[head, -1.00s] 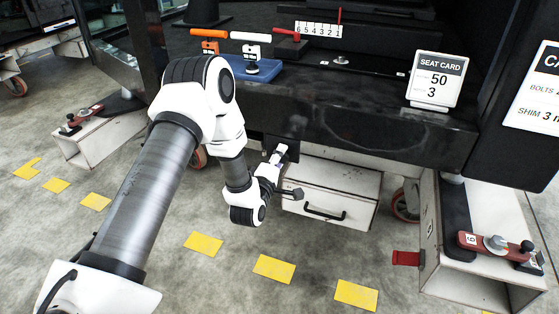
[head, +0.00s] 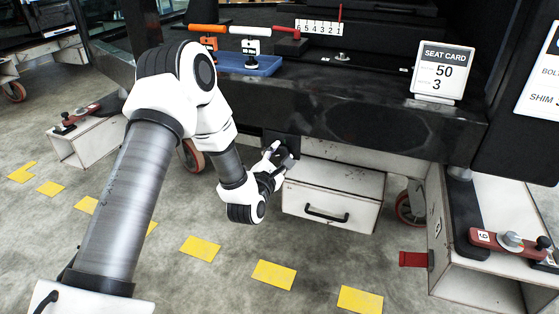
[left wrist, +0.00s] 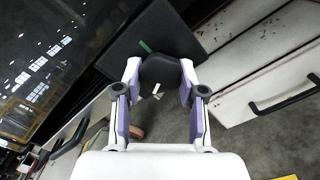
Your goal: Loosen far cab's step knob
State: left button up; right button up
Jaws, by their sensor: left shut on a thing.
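A dark rounded step knob (left wrist: 160,72) sits between the two fingers of my left gripper (left wrist: 158,88) in the left wrist view. The fingers touch it from both sides, and the gripper is shut on it. Behind the knob is a dark bracket plate with a small green mark (left wrist: 145,46). In the head view my left gripper (head: 276,158) is under the front edge of the black cab platform (head: 350,125), beside the top left corner of a white drawer box (head: 335,185). There the knob is mostly hidden by the fingers. My right gripper is not in view.
A blue tray (head: 245,65) with handled tools and a seat card (head: 441,72) stand on the platform. A red tab (head: 413,259) and red clamp levers (head: 490,238) are at the right. Open floor with yellow marks (head: 273,274) lies in front.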

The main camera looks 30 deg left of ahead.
pick_arm(q)
jog(key=n+b, duration=0.2)
jog(key=n, duration=0.1)
jog(key=shift+f, duration=0.15)
jog(key=shift+n+b, duration=0.5)
jog(key=shift+n, duration=0.5)
jog(key=o, duration=1.2)
jog(key=shift+c, duration=0.2)
jog(key=v, duration=1.2)
